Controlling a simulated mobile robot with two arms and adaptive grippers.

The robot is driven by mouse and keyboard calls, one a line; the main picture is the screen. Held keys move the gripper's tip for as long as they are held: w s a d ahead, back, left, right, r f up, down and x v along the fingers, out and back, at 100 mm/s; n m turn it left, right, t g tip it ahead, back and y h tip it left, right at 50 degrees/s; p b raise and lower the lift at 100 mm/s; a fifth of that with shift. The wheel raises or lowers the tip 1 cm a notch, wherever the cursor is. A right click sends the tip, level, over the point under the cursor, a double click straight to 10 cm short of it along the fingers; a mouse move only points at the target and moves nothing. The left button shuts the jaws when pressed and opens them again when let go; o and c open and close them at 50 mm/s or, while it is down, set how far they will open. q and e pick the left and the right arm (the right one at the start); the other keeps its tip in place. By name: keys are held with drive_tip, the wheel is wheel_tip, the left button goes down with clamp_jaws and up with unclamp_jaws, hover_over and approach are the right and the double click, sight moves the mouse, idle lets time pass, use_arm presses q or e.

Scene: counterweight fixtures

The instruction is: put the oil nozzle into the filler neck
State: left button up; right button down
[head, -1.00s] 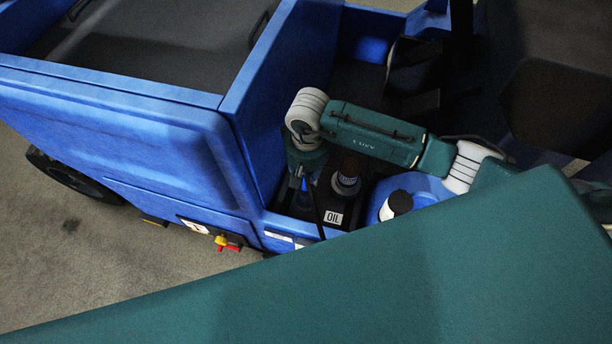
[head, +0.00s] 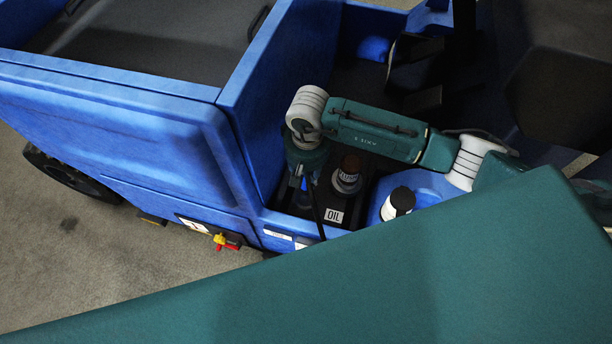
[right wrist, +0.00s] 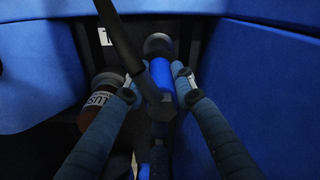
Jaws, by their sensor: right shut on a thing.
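My right gripper (head: 304,184) reaches down into the dark compartment of the blue vehicle in the head view. In the right wrist view its two fingers (right wrist: 156,83) are shut on the oil nozzle (right wrist: 163,72), a blue cylinder with a dark hexagonal end. A black hose or rod crosses in front of it. A dark round part with a grey rim (right wrist: 157,43) shows at the nozzle's far end; I cannot tell whether it is the filler neck, or whether the nozzle is inside anything. An OIL label (head: 335,216) is beside the gripper. My left gripper is not in view.
A brown-capped bottle labelled FLUSH (head: 347,177) stands close to the right of my gripper; it also shows in the right wrist view (right wrist: 103,97). A white, black-capped container (head: 397,204) stands farther right. Blue vehicle walls (head: 245,95) rise close by the gripper.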

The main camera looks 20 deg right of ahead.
drive_tip(key=shift+s+f, duration=0.15)
drive_tip(key=shift+f, duration=0.05)
drive_tip(key=c, duration=1.4)
unclamp_jaws()
drive_tip(key=shift+o, duration=0.2)
